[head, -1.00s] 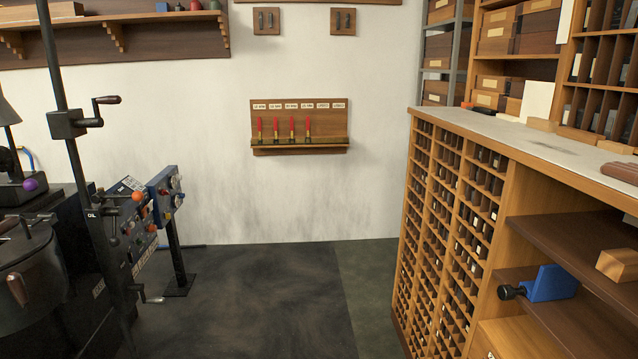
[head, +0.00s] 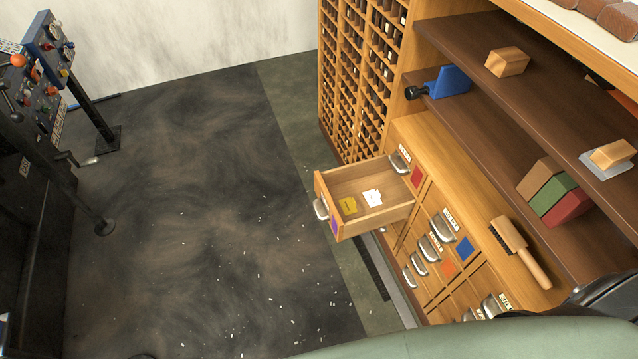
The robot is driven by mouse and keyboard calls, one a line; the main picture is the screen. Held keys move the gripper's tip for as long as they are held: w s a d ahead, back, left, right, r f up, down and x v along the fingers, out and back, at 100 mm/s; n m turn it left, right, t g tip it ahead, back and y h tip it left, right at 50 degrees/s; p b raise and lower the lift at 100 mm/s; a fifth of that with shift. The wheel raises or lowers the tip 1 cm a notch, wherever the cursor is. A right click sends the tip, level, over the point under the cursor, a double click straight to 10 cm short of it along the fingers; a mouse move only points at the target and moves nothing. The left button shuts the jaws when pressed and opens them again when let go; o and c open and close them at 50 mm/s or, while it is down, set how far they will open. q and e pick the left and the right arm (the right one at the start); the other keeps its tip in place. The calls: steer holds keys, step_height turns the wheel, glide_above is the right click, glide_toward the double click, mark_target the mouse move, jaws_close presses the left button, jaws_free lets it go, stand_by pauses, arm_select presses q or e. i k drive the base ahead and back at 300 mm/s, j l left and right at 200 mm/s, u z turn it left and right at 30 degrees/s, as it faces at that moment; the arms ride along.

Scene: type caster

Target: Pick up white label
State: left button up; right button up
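A white label (head: 372,198) lies inside an open drawer (head: 378,216) of the wooden cabinet, right of the picture's centre. It looks like a small stack or cluster of white slips. Neither of my grippers shows in the head view.
Several closed drawers with metal handles (head: 430,248) lie below the open one. A wooden brush (head: 520,252) rests on the cabinet's ledge. Shelves hold a blue tool (head: 447,82) and wooden blocks (head: 508,62). Dark floor (head: 200,210) left of the drawer is largely clear, with small white scraps.

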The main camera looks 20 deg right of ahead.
mark_target(372, 197)
steer(key=k+z, duration=0.1)
steer(key=z, duration=0.75)
